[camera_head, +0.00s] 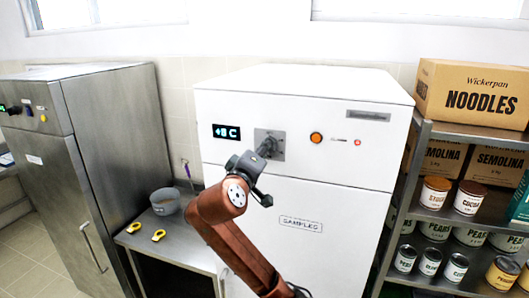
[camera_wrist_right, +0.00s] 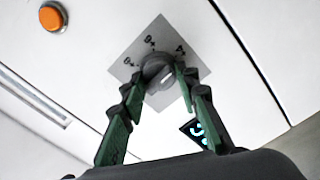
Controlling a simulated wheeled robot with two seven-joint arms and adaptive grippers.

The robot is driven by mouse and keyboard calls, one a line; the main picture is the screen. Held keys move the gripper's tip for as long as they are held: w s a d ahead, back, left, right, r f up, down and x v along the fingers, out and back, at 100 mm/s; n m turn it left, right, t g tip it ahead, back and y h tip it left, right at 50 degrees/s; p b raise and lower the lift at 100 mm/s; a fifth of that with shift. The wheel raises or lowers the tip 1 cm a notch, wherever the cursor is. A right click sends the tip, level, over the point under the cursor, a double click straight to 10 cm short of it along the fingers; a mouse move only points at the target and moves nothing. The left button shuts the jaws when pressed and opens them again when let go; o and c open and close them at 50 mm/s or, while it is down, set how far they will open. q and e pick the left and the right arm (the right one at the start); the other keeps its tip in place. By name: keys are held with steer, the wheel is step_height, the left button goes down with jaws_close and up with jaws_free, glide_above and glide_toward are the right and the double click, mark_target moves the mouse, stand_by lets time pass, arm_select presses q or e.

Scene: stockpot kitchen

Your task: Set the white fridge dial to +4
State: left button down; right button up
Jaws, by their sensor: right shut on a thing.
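The white fridge (camera_head: 335,260) stands in the middle of the head view with a "SAMPLES" label on its door. Its dark grey dial (camera_wrist_right: 155,66) sits on a square grey plate (camera_wrist_right: 127,62) with several printed marks, one looking like a 4. My right gripper (camera_wrist_right: 160,79) is shut on the dial, one green-padded finger on each side. In the head view the right gripper (camera_head: 264,152) partly hides the dial. The fridge display (camera_head: 226,132) glows cyan and seems to read 8 C; part of it shows in the wrist view (camera_wrist_right: 197,131). My left gripper is out of view.
An orange button (camera_head: 316,138) and a small red light (camera_head: 358,142) are right of the dial. A steel cabinet (camera_head: 110,110) stands left. A low counter holds a grey pot (camera_head: 165,203) and yellow items (camera_head: 158,236). A shelf of cans and boxes (camera_head: 470,90) stands right.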

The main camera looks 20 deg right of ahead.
steer(key=shift+f, duration=0.2)
stand_by(0.3)
steer(key=o, duration=1.2)
steer(key=shift+r, duration=0.15)
steer(key=shift+c, duration=0.2)
steer(key=shift+s, duration=0.1)
steer(key=v, duration=1.2)
